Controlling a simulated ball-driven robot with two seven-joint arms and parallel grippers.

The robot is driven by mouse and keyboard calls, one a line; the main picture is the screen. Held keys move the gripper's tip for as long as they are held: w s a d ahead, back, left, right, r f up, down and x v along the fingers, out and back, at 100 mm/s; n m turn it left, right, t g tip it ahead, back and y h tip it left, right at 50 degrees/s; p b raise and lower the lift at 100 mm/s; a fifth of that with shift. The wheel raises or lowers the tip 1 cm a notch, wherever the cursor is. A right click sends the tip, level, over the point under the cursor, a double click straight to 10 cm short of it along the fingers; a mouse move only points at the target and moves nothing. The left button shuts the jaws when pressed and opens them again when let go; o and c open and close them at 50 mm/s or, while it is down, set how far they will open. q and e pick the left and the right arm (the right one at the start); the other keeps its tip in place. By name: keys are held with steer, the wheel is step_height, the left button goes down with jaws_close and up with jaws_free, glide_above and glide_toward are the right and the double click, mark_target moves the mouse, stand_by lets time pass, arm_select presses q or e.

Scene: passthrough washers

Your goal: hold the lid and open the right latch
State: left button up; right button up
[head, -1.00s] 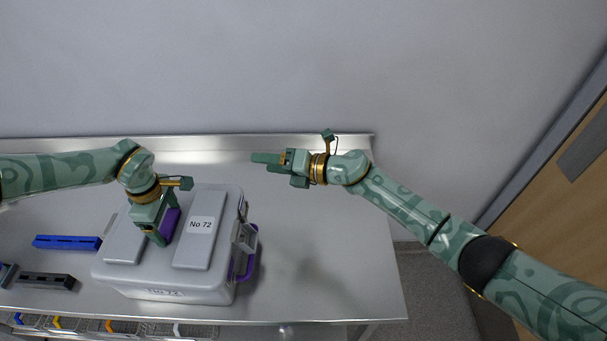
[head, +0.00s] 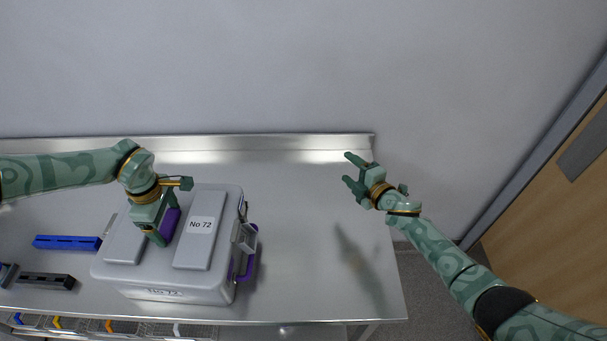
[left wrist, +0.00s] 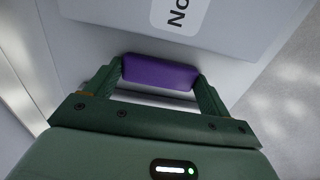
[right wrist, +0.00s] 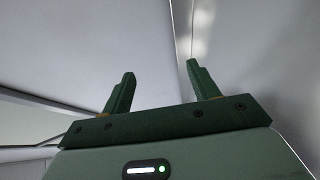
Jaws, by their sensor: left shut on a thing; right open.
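A grey box with a closed grey lid (head: 201,229) labelled "No 72" stands on the steel table. My left gripper (head: 157,236) is over the middle of the lid, shut on the purple lid handle (head: 171,224). The left wrist view shows the handle (left wrist: 160,72) between both fingers. The right latch (head: 245,237) is on the box's right side, grey, with a purple handle (head: 250,263) beside it; whether it is fastened I cannot tell. My right gripper (head: 348,169) is open and empty, well right of the box and above the table's back right. It also shows in the right wrist view (right wrist: 160,75).
A blue bar (head: 67,242) and a black bar (head: 46,281) lie left of the box. The steel table (head: 310,255) is clear right of the box. A raised rim (head: 290,142) and wall run along the back. A wooden door is at far right.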

steer(key=s+d+f+m+h, duration=0.1)
steer(key=d+f+m+h, duration=0.2)
steer(key=d, duration=0.3)
steer(key=shift+s+f+m, duration=0.2)
steer(key=shift+f+m, duration=0.1)
steer(key=shift+f, duration=0.25)
